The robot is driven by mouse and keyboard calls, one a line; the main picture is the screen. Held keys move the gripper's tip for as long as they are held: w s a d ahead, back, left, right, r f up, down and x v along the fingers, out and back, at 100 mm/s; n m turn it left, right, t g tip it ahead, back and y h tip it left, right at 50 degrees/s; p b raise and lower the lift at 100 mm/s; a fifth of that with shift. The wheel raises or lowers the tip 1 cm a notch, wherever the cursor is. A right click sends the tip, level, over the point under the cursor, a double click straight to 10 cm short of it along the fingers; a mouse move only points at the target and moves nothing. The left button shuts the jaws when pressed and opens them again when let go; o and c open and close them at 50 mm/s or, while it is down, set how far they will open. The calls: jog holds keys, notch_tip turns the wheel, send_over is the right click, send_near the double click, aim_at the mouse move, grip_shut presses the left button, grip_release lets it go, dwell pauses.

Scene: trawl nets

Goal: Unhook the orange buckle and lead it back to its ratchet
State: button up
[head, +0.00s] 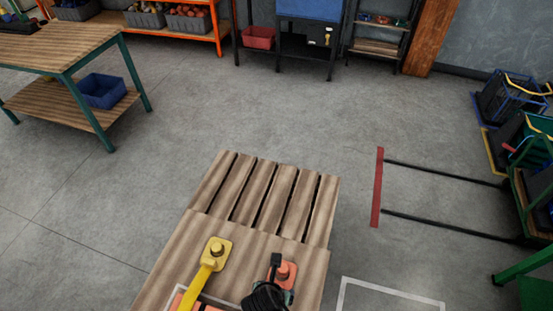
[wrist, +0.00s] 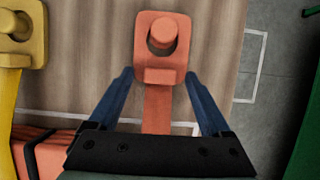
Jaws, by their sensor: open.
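The orange buckle (wrist: 143,48) sits at the top middle of the wrist view, with a round orange peg (wrist: 161,32) standing in its opening. An orange strap (wrist: 157,112) runs from it down towards my gripper. My gripper (wrist: 158,75) is open, with one blue finger on each side of the strap, just short of the buckle. It looks apart from both. In the head view the orange buckle (head: 284,269) is at the bottom, partly hidden by my dark gripper. I cannot make out the ratchet in either view.
A yellow buckle (head: 214,252) with a yellow strap lies left of the orange one on the slatted wooden pallet (head: 250,245). Orange-red blocks (wrist: 45,157) show at lower left. A workbench (head: 60,48) stands at far left. The grey floor beyond the pallet is clear.

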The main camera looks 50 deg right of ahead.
jog(key=shift+d+f, duration=0.1)
jog(key=shift+f, duration=0.1)
grip_shut()
dwell(0.4)
jog(key=shift+w+d, duration=0.1)
jog(key=shift+w+d, duration=0.15)
jog(key=shift+d, duration=0.15)
jog(key=shift+r+p, duration=0.2)
jog(key=shift+p, duration=0.1)
jog(key=shift+r+p, duration=0.3)
jog(key=shift+p, duration=0.1)
